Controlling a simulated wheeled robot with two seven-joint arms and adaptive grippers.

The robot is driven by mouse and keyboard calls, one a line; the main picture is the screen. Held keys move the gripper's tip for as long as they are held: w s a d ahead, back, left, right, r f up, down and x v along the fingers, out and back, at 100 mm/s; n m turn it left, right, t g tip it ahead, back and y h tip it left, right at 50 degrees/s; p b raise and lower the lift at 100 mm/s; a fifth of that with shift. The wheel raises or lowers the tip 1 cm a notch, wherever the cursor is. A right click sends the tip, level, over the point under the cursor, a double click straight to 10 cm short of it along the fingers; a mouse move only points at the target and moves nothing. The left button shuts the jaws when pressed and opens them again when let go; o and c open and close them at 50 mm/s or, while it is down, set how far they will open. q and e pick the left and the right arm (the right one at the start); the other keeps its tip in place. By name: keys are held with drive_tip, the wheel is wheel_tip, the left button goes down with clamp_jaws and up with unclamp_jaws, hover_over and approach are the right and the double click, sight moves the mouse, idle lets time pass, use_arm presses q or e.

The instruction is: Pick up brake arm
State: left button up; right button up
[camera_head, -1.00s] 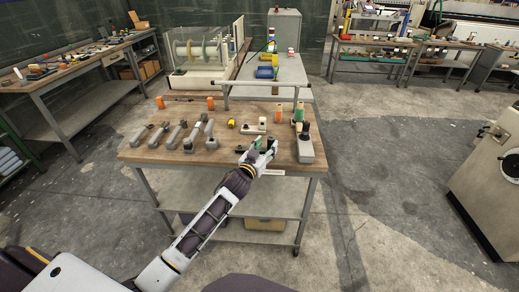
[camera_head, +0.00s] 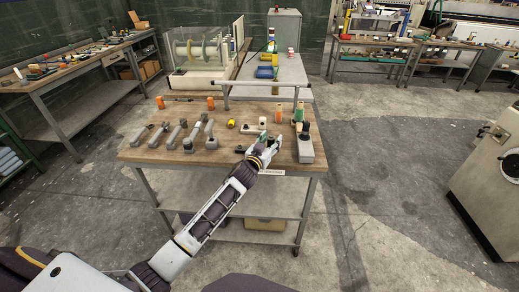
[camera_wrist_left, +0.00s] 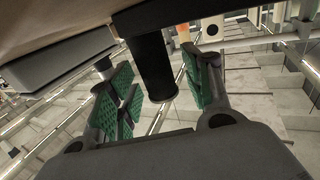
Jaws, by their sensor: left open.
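My left gripper (camera_head: 265,149) is at the front right part of the wooden worktable. In the left wrist view its green-padded fingers (camera_wrist_left: 157,96) are open. A black cylinder (camera_wrist_left: 152,62) stands in the gap between them; I cannot tell if a pad touches it. It meets a grey part across the top of that view. Which part is the brake arm is not clear. A grey part with a black knob (camera_head: 305,147) lies right of the gripper, a pale flat part (camera_head: 254,129) behind it. Several grey lever-like parts (camera_head: 176,134) lie on the left. My right gripper is not seen.
The wooden worktable (camera_head: 145,155) also bears orange pieces (camera_head: 211,104) and a yellow piece (camera_head: 231,124). A grey table (camera_head: 278,90) stands close behind. A beige cabinet (camera_head: 490,185) is at the right. Floor is clear between it and the worktable.

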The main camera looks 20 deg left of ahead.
use_arm(q)
drive_tip(key=shift+w, duration=0.15)
drive_tip(key=shift+c, duration=0.3)
clamp_jaws()
